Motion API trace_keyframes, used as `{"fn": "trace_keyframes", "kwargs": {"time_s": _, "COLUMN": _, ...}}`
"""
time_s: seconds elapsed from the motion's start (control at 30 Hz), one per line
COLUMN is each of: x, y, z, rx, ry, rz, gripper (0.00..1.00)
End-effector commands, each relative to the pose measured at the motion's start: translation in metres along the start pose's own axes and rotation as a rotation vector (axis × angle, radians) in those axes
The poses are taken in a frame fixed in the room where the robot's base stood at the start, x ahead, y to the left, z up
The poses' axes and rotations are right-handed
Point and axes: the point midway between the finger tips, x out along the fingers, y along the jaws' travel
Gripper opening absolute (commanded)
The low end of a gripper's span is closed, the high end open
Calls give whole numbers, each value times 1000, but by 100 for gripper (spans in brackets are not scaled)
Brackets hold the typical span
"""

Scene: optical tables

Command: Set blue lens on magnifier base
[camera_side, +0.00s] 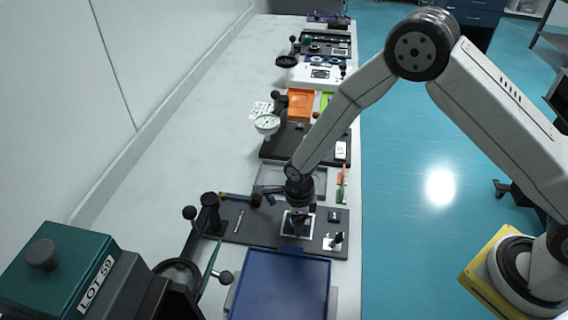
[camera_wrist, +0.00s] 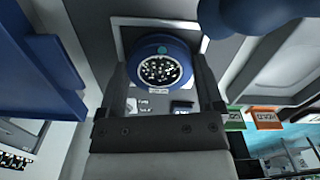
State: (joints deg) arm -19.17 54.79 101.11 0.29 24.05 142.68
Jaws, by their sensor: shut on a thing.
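The blue lens (camera_wrist: 160,44) is a round blue ring with a dark, speckled middle, seen between my fingers in the wrist view. My gripper (camera_wrist: 160,72) is shut on it, one finger on each side. Behind the lens is a pale square frame with a dark inside, which looks like the magnifier base (camera_wrist: 121,22). In the side view my gripper (camera_side: 298,208) points down just over this pale square on a dark board (camera_side: 255,232). I cannot tell whether the lens touches the base. The lens is not clear in the side view.
A blue tray (camera_side: 280,285) lies just in front of the dark board. A black post stand (camera_side: 210,215) rises at the board's left, and a small metal part (camera_side: 334,241) sits at its right. Orange (camera_side: 300,105) and green bins stand farther back.

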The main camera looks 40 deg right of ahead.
Motion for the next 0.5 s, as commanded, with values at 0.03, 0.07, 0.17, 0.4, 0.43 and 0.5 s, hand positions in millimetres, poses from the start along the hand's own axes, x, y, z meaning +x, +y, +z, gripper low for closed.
{"fn": "trace_keyframes", "kwargs": {"time_s": 0.03, "x": 0, "y": 0, "z": 0, "rx": 0, "ry": 0, "rz": 0, "gripper": 92}}
{"fn": "trace_keyframes", "kwargs": {"time_s": 0.07, "x": 0, "y": 0, "z": 0, "rx": 0, "ry": 0, "rz": 0, "gripper": 100}}
{"fn": "trace_keyframes", "kwargs": {"time_s": 0.17, "x": 0, "y": 0, "z": 0, "rx": 0, "ry": 0, "rz": 0, "gripper": 100}}
{"fn": "trace_keyframes", "kwargs": {"time_s": 0.4, "x": -1, "y": 0, "z": 0, "rx": 0, "ry": 0, "rz": 0, "gripper": 100}}
{"fn": "trace_keyframes", "kwargs": {"time_s": 0.43, "x": -2, "y": 0, "z": 0, "rx": 0, "ry": 0, "rz": 0, "gripper": 100}}
{"fn": "trace_keyframes", "kwargs": {"time_s": 0.5, "x": -4, "y": 0, "z": 0, "rx": 0, "ry": 0, "rz": 0, "gripper": 100}}
